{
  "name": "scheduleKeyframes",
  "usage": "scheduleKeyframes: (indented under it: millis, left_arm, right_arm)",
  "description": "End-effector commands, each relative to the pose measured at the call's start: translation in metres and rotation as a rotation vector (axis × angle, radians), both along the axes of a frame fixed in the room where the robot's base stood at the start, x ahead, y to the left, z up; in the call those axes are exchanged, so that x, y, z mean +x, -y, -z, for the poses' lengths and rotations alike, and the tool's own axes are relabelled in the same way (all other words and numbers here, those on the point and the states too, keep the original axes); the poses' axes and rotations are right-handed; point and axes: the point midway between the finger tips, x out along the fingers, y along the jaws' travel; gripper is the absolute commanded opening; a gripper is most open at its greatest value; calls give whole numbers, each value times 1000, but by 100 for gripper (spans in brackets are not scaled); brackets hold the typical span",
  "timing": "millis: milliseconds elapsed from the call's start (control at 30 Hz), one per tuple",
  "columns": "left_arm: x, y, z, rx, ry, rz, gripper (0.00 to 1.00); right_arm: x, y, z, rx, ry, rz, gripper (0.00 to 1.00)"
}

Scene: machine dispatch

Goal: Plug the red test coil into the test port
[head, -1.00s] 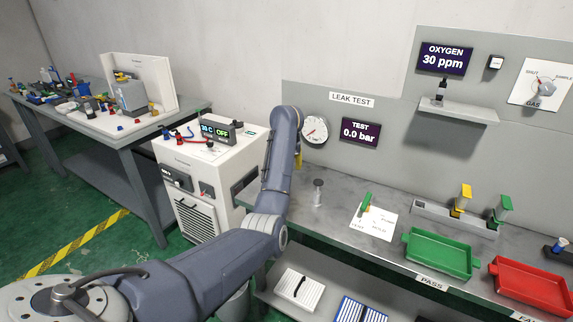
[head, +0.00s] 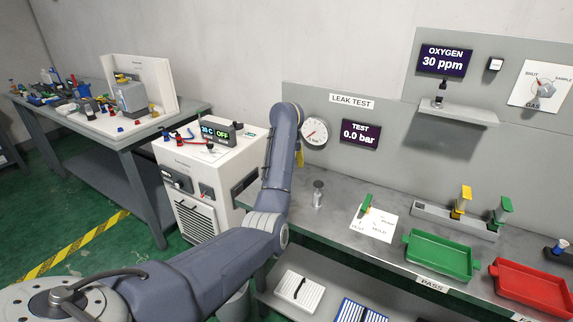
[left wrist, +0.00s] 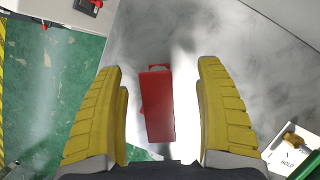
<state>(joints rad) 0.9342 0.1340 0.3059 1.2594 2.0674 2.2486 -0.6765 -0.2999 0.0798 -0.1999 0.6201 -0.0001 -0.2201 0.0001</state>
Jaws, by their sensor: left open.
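The red test coil (left wrist: 157,105) shows in the left wrist view as a red block with a small tab at its far end, above the grey marbled bench top. My left gripper (left wrist: 162,72) is open, with its yellow fingers on both sides of the coil and a visible gap to each. In the head view only a bit of yellow finger (head: 300,158) shows behind my left arm, and the coil is hidden. An upright grey fitting (head: 317,193) stands on the bench below the LEAK TEST sign; I cannot tell whether it is the test port. My right gripper is not in view.
A green-handled lever (head: 366,203) stands on a white plate right of the fitting. A green tray (head: 440,274) and a red tray (head: 531,310) lie further right. The TEST display (head: 360,134) reads 0.0 bar. A white cabinet (head: 200,205) stands left of the bench.

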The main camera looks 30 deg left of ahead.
Motion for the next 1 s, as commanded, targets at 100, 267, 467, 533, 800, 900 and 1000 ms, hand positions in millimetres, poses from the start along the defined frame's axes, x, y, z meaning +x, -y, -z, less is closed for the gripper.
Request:
scheduleKeyframes:
  millis: [100,267,467,533,800,900,1000]
  left_arm:
    - [0,0,-6,0,2,0,72]
    - [0,0,-13,0,1,0,72]
    - [0,0,-21,0,1,0,72]
    - [0,0,-24,1,1,0,72]
    - [0,0,-35,0,2,0,72]
    - [0,0,-39,0,2,0,72]
    - [0,0,-43,0,1,0,72]
  right_arm:
    - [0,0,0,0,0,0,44]
    - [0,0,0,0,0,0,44]
    - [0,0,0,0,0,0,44]
    - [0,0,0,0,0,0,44]
    - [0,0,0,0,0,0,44]
    - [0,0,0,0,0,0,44]
    - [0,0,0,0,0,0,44]
